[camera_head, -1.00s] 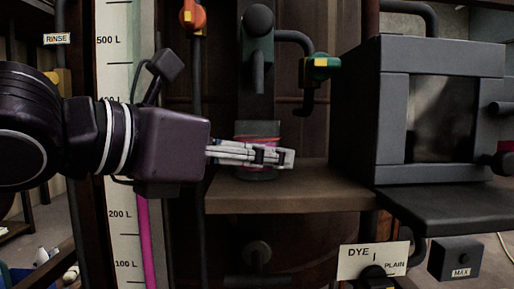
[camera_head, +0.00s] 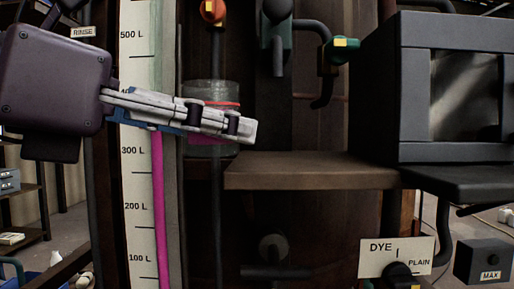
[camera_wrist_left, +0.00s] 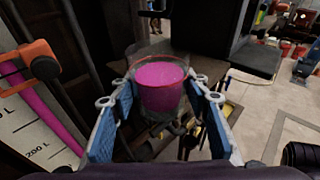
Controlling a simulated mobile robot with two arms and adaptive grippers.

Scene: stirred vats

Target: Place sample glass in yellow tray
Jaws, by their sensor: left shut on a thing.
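The sample glass (camera_head: 212,92) is a clear round glass with a red line around it and magenta liquid inside. My left gripper (camera_head: 240,128) is shut on it, and its fingers cover part of the glass's lower half. The glass is roughly upright, left of the wooden shelf (camera_head: 300,172) and clear of it. In the left wrist view the glass (camera_wrist_left: 162,90) sits between the two blue-padded fingers. A small yellow surface (camera_wrist_left: 232,108) shows low behind the right finger; I cannot tell whether it is the yellow tray. My right gripper is not in view.
A scale strip (camera_head: 138,100) with a magenta column stands behind my left arm. An orange-handled valve (camera_head: 213,10) and a green-yellow valve (camera_head: 340,45) are above. A dark box (camera_head: 385,90) stands at the right, over a DYE plate (camera_head: 385,258).

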